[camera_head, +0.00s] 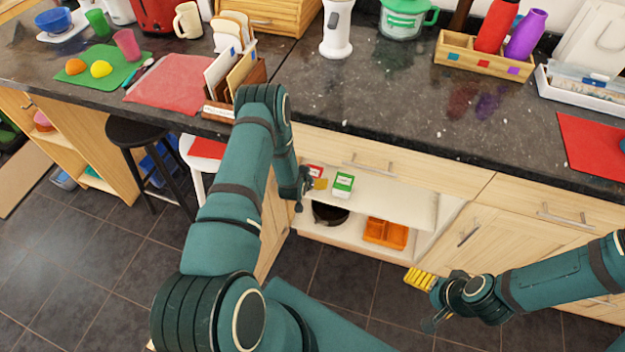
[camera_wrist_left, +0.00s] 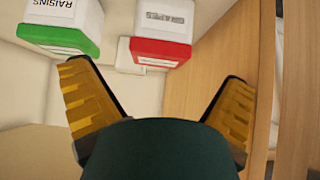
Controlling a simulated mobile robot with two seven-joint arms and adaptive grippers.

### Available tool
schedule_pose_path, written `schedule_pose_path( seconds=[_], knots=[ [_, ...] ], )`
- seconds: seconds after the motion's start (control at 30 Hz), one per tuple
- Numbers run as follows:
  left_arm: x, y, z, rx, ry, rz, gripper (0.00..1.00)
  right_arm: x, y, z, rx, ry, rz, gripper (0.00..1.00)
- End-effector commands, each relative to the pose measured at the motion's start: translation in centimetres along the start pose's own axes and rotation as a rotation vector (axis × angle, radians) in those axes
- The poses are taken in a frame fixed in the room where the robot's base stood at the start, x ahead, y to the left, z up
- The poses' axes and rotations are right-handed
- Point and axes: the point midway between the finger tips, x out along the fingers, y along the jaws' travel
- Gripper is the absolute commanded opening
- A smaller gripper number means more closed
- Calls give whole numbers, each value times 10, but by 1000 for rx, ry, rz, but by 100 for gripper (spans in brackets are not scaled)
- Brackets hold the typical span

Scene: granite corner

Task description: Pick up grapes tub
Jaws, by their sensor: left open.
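A white tub with a red band (camera_wrist_left: 163,35) stands on the cabinet shelf, ahead of and between my left fingertips; its small label is hard to read. It also shows in the head view (camera_head: 315,170), partly hidden by my left gripper. A white tub with a green band, labelled RAISINS (camera_wrist_left: 62,25), stands to its left in the wrist view and also shows in the head view (camera_head: 343,185). My left gripper (camera_wrist_left: 155,78) is open and empty, short of the red-banded tub. My right gripper (camera_head: 420,301) is open and empty, low in front of the cabinets.
The shelf (camera_head: 392,205) sits in an open cabinet bay under the dark counter (camera_head: 380,110). A wooden side panel (camera_wrist_left: 235,35) stands close to the right finger in the wrist view. Below are a dark bowl (camera_head: 330,214) and an orange container (camera_head: 385,233). Stools stand at left.

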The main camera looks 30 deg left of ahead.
Motion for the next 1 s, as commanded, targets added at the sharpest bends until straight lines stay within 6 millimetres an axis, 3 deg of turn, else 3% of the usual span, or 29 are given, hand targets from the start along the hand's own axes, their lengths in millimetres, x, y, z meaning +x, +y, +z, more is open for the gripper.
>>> schedule_pose_path(
  seconds=[0.27, 0.6, 0.93, 1.0],
  knots=[
    [16, 0, -12, 0, 0, 1, 100, 5, 2, -1, 0, 3, 0, 90],
    [58, 0, -11, -1, -1, 0, 100, 20, 7, -2, -2, 10, 0, 90],
    [62, 0, -12, -1, -1, 1, 100, 20, 7, -2, -2, 11, 0, 90],
    [62, 0, -12, -1, -1, 1, 75, 20, 7, -2, -2, 11, 0, 90]
  ],
)
